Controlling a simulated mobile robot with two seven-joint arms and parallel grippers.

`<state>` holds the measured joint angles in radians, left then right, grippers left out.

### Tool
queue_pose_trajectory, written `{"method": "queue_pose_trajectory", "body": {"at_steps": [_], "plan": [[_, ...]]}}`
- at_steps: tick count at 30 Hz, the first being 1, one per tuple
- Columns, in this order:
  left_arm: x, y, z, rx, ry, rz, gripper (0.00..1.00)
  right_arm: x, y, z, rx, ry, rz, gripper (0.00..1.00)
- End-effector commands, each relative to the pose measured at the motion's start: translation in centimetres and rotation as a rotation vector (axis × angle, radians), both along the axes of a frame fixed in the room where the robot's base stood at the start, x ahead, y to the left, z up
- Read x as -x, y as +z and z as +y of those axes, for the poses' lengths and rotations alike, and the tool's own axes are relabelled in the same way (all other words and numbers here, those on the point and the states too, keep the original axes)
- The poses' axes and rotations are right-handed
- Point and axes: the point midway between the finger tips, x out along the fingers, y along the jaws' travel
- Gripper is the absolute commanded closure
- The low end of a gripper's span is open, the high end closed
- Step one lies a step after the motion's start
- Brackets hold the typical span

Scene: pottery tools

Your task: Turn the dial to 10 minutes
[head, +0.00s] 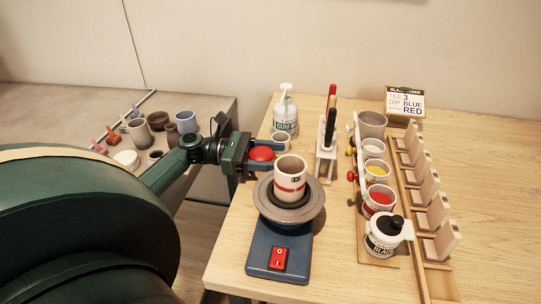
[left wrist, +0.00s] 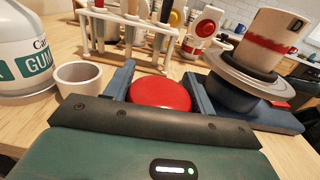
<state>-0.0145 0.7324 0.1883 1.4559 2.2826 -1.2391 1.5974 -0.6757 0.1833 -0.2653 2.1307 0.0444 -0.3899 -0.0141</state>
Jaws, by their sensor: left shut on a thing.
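A round red dial (head: 261,154) is between the fingers of my left gripper (head: 276,156), left of the pottery wheel. The red dial (left wrist: 160,94) also shows in the left wrist view, flanked by both blue fingers of the left gripper (left wrist: 160,75). The gripper is shut on it. No minute marks or pointer can be read on the dial, so its setting cannot be told. My right gripper is in neither view.
The blue pottery wheel (head: 280,248), with a red-banded cup (head: 290,180) on it, is close right of the gripper. A gum bottle (head: 285,110) and small white cup (head: 281,141) stand behind. A tool rack (head: 325,160) and several glaze pots are farther right.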

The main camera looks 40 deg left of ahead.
Motion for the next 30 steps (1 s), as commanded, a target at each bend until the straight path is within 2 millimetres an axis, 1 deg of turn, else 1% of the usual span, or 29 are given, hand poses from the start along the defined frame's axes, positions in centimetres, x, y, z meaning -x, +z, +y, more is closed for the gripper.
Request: {"method": "queue_pose_trajectory", "body": {"at_steps": [4,5,12,19,22,26,30], "plan": [[0.0,-0.1,-0.1,0.001,-0.001,0.001,0.67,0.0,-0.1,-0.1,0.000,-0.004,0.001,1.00],[0.0,-0.1,-0.1,0.001,-0.001,0.001,0.42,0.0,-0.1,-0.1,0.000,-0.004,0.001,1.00],[0.0,0.0,-0.1,0.001,0.000,0.001,0.23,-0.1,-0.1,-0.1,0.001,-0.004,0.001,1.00],[0.0,0.1,0.0,0.000,0.000,0.000,0.23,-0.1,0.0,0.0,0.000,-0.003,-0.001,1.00],[0.0,0.7,0.0,-0.001,-0.001,-0.001,0.23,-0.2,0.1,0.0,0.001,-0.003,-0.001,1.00],[0.0,2.7,-0.1,-0.003,-0.002,-0.004,0.23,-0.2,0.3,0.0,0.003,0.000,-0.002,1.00],[0.0,5.6,-0.1,-0.004,-0.002,-0.005,0.23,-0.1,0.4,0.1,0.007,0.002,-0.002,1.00]]}}
